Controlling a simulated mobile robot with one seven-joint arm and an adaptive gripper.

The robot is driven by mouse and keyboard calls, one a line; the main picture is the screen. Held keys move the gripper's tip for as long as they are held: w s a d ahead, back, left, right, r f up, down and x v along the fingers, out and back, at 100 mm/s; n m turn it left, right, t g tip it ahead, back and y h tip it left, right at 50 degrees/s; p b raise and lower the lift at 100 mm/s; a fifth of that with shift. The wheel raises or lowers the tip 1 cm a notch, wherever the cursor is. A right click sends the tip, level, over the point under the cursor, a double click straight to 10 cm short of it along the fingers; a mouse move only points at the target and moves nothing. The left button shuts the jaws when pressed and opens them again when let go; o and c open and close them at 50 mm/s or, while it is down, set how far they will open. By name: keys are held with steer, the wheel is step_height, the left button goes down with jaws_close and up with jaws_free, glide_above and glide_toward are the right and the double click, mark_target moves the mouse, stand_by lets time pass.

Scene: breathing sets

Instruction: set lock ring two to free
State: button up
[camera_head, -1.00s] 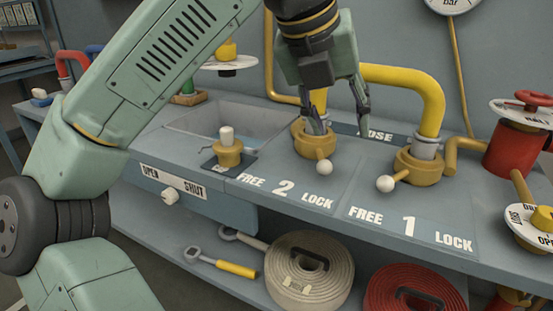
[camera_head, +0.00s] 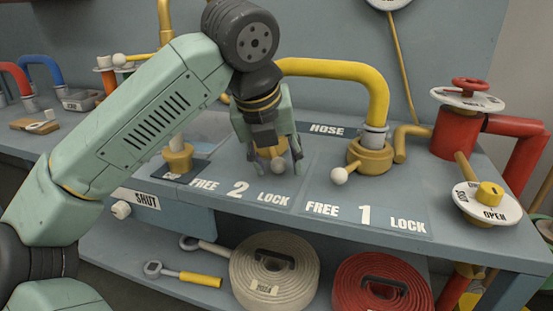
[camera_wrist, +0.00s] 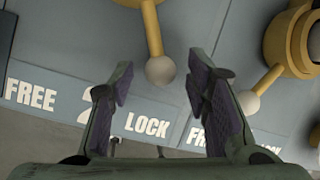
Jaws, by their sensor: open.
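Lock ring two (camera_head: 263,152) is a brass ring on the bench behind the "FREE 2 LOCK" label (camera_head: 240,190). Its short lever ends in a white ball (camera_head: 278,165), on the LOCK side of the label. My gripper (camera_head: 273,168) is open above the ring and hides much of it. In the wrist view, the white ball (camera_wrist: 160,70) and brass lever (camera_wrist: 152,30) appear between my two spread fingers (camera_wrist: 160,85). I see no finger touching the ball.
Lock ring one (camera_head: 368,158), with a yellow hose pipe (camera_head: 380,90), stands to the right, its ball (camera_head: 339,176) on the FREE side. A brass fitting (camera_head: 178,158) stands to the left. A red valve (camera_head: 458,130) is at the right. Coiled hoses (camera_head: 275,275) lie on the shelf below.

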steer(key=shift+c, duration=0.4)
jaws_close()
stand_by(0.5)
